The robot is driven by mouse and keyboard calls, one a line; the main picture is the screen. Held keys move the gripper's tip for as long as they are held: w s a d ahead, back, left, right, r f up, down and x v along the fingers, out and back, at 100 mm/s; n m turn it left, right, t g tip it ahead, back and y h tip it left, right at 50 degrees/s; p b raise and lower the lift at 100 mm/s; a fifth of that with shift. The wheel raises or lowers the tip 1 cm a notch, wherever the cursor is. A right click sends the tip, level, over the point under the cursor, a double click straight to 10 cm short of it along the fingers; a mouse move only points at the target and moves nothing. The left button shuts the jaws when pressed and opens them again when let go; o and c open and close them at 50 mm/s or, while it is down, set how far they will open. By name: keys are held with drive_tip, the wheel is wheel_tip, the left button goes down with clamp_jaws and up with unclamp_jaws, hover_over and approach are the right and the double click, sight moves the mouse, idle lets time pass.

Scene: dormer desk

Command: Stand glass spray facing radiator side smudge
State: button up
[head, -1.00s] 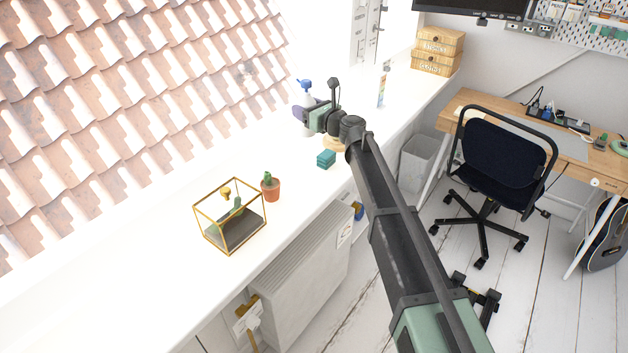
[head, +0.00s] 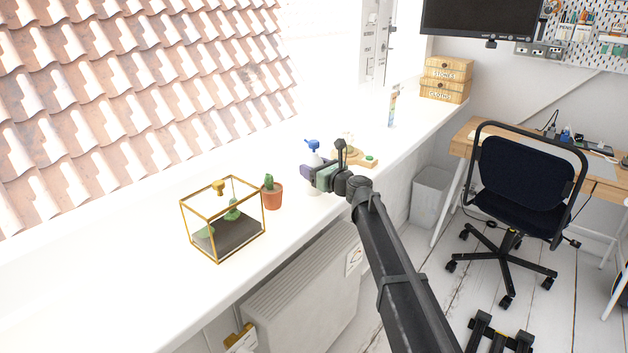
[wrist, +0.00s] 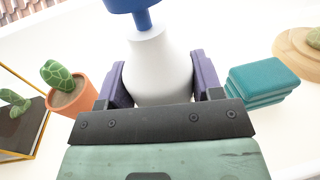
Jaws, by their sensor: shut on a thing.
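The glass spray is a white bottle with a blue spray head (head: 313,146); its white body (wrist: 160,68) fills the middle of the wrist view. My gripper (head: 307,173) is shut on the body, with a purple finger on each side. The bottle looks upright over the white sill; I cannot tell whether its base touches it. The radiator (head: 310,285) is below the sill, on the near side. The window (head: 150,90) shows roof tiles outside. I cannot clearly make out a smudge on the glass.
A potted cactus (head: 272,197) and a gold-framed glass terrarium (head: 222,228) stand left of the bottle. Teal folded cloths (wrist: 262,80) lie right of it in the wrist view. A wooden board (head: 368,160) and wooden boxes (head: 446,80) are farther along the sill.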

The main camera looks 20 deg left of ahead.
drive_tip(key=shift+r, duration=0.15)
drive_tip(key=o, duration=0.7)
drive_tip(key=shift+f, duration=0.25)
drive_tip(key=o, duration=0.5)
drive_tip(key=shift+r, duration=0.1)
